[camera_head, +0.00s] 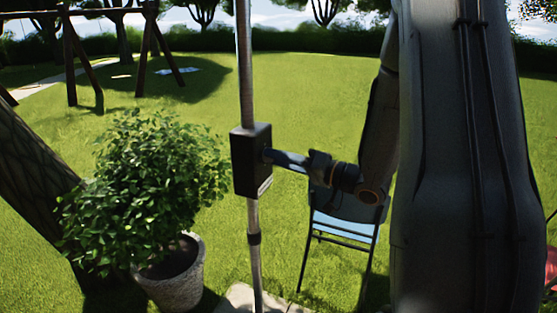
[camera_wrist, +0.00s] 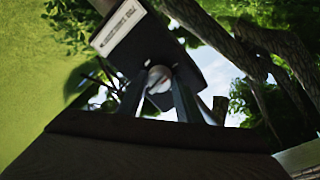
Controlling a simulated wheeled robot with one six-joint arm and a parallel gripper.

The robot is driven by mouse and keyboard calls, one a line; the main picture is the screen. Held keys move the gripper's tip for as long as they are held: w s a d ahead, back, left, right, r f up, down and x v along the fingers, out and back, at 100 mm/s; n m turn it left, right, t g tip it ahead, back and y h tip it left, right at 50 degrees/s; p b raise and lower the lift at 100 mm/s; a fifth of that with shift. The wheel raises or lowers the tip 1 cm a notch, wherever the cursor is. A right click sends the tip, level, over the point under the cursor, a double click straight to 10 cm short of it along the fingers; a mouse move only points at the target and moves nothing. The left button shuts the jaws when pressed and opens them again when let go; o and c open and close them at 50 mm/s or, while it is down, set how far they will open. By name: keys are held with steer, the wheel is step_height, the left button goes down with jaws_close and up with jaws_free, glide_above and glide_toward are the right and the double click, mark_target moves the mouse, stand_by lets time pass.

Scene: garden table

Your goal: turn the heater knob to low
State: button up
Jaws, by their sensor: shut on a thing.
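The heater's dark control box (camera_head: 250,172) is fixed on an upright metal pole (camera_head: 246,75) in the head view. My gripper (camera_head: 267,156) reaches in from the right, with its fingers at the box's right face. In the wrist view the box (camera_wrist: 185,58) looks tilted and bears a white label (camera_wrist: 119,28) whose text I cannot read. The round pale knob (camera_wrist: 159,76) sits between the two fingers of my gripper (camera_wrist: 160,86), which are shut on it. The knob is hidden in the head view. Its setting cannot be read.
A leafy potted plant (camera_head: 172,272) stands left of the pole, near a tree trunk (camera_head: 28,165). A folding chair (camera_head: 345,207) stands behind my arm. Open lawn (camera_head: 315,90) lies beyond, with a wooden swing frame (camera_head: 70,55) far left.

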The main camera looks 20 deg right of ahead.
steer(key=m+g+y+b, duration=0.1)
steer(key=m+b, duration=0.8)
steer(key=m, duration=0.2)
steer(key=m+g+b, duration=0.1)
steer(key=m+b, duration=0.9)
steer(key=m, duration=0.2)
steer(key=m+y+b, duration=0.1)
steer(key=m+b, duration=0.9)
steer(key=m, duration=0.1)
steer(key=shift+w+d+m+g+y, duration=0.3)
steer(key=shift+w+d+m+g, duration=0.05)
steer(key=shift+m+g, duration=0.05)
steer(key=shift+r, duration=0.1)
steer(key=o, duration=1)
steer(key=shift+o, duration=0.2)
steer(key=v, duration=0.8)
